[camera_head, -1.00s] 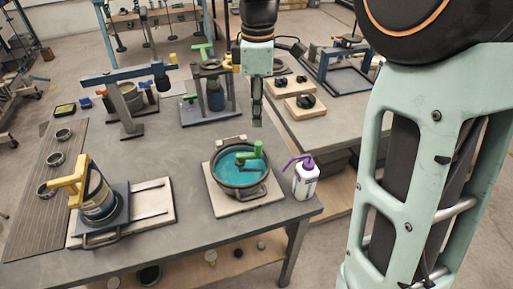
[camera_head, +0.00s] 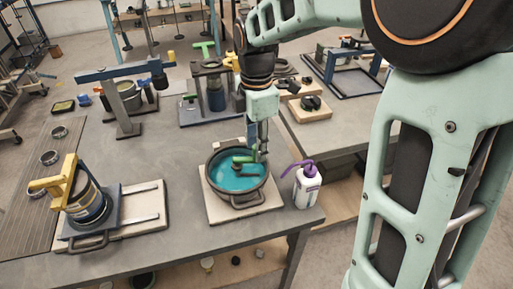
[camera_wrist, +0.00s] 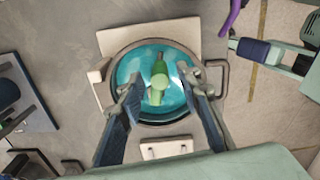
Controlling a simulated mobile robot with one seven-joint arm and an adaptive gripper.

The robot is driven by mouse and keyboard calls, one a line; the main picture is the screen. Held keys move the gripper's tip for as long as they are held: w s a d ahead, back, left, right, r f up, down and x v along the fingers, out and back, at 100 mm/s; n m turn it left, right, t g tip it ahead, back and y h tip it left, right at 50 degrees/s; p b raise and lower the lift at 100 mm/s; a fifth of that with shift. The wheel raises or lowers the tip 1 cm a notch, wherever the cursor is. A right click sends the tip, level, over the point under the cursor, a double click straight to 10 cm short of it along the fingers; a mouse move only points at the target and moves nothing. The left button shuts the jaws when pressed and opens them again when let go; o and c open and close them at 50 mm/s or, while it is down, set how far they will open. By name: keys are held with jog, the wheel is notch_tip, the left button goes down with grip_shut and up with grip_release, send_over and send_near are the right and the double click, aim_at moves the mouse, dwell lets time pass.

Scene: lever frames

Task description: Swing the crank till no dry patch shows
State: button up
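A round dark-rimmed pot (camera_head: 240,203) holds teal liquid (camera_head: 232,181) and stands on a pale board on the bench. My gripper (camera_head: 260,155) is low over the pot's right side. In the wrist view my gripper (camera_wrist: 161,84) is open, one finger on each side of the handle, with visible gaps. The visible surface is teal with pale glints; I cannot tell a dry patch. Fingers hide parts of the rim.
A white bottle with a purple spout (camera_head: 307,185) stands just right of the pot. A yellow-handled device (camera_head: 84,200) is on the left, and a blue-grey stand (camera_head: 124,112) is behind. Bare bench lies between them.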

jog(key=shift+f, duration=0.7)
grip_shut()
